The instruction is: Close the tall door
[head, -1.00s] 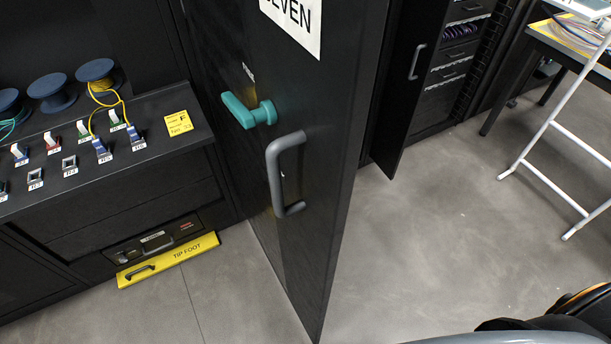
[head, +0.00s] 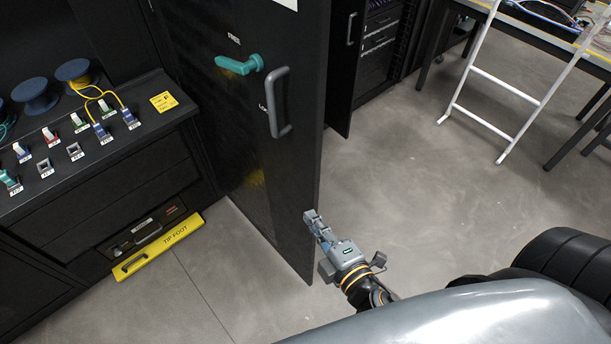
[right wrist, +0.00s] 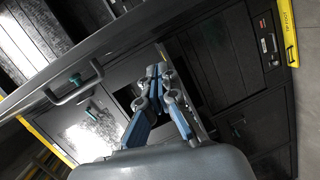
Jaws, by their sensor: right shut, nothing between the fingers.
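The tall black door (head: 225,130) stands open, swung out from the cabinet at the left of the head view. It bears a teal lever handle (head: 238,65), pointing left, and a grey pull handle (head: 277,102). My right gripper (head: 312,218) is shut and empty beside the lower part of the door's free edge. I cannot tell whether it touches the door. The right wrist view shows its blue-grey fingers together (right wrist: 158,78) in front of dark panels. My left gripper is not in view.
A yellow tip foot (head: 160,247) sticks out at the cabinet's base. Spools and connectors lie on the black shelf (head: 150,140). A white ladder-like frame (head: 505,85) and a table stand at the right. The grey floor (head: 400,190) right of the door is clear.

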